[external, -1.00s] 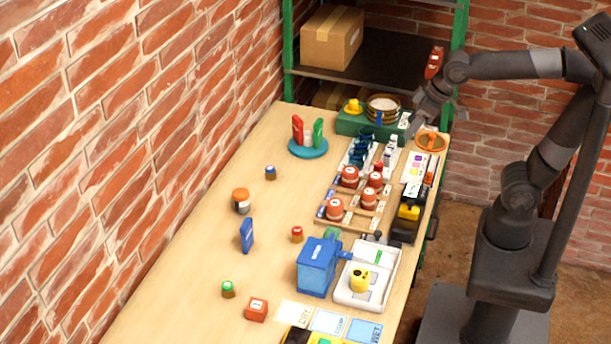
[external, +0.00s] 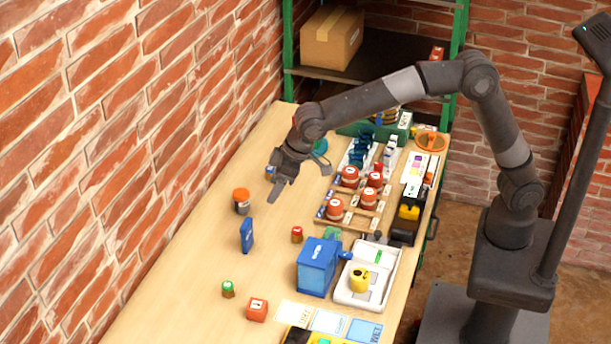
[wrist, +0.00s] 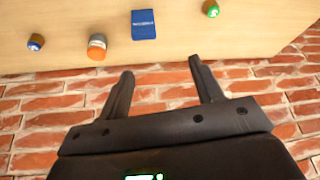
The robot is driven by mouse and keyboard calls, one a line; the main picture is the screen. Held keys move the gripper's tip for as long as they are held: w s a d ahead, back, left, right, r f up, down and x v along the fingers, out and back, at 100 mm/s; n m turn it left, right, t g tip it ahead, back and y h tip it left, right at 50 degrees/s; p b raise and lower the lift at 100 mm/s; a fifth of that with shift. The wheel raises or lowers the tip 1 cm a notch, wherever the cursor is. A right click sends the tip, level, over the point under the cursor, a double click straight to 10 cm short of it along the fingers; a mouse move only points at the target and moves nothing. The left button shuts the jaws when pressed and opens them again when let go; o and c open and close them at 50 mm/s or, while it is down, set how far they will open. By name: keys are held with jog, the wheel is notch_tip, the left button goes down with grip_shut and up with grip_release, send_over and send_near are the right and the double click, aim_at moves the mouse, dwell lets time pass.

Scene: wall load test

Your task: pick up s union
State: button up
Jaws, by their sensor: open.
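I cannot tell which thing is the s union; no readable label shows it. My gripper (external: 282,190) is open and empty, above the far left part of the table. In the wrist view its two fingers (wrist: 161,72) point toward the table edge with nothing between them. Nearby stand an orange-capped jar (external: 241,205), also in the wrist view (wrist: 97,47), and an upright blue box (external: 246,236), also in the wrist view (wrist: 143,25). A small blue-topped jar (wrist: 36,42) and a green-topped jar (wrist: 210,8) are there too. The gripper partly hides the blue-topped jar in the external view.
A rack of red-topped jars (external: 349,177), a blue bin (external: 317,268) and a white tray (external: 350,297) fill the table's right side. A small red jar (external: 297,235) and an orange cube (external: 256,310) stand apart. A brick wall (external: 120,120) borders the left.

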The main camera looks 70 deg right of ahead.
jog(key=n, duration=0.1)
send_near(228, 284)
jog(key=x, duration=0.5)
jog(key=shift+w+a+r, duration=0.1)
jog(key=shift+w, duration=0.05)
jog(key=shift+x, duration=2.8)
jog(key=shift+s, duration=0.2)
jog(key=shift+c, duration=0.2)
jog(key=c, duration=1.1)
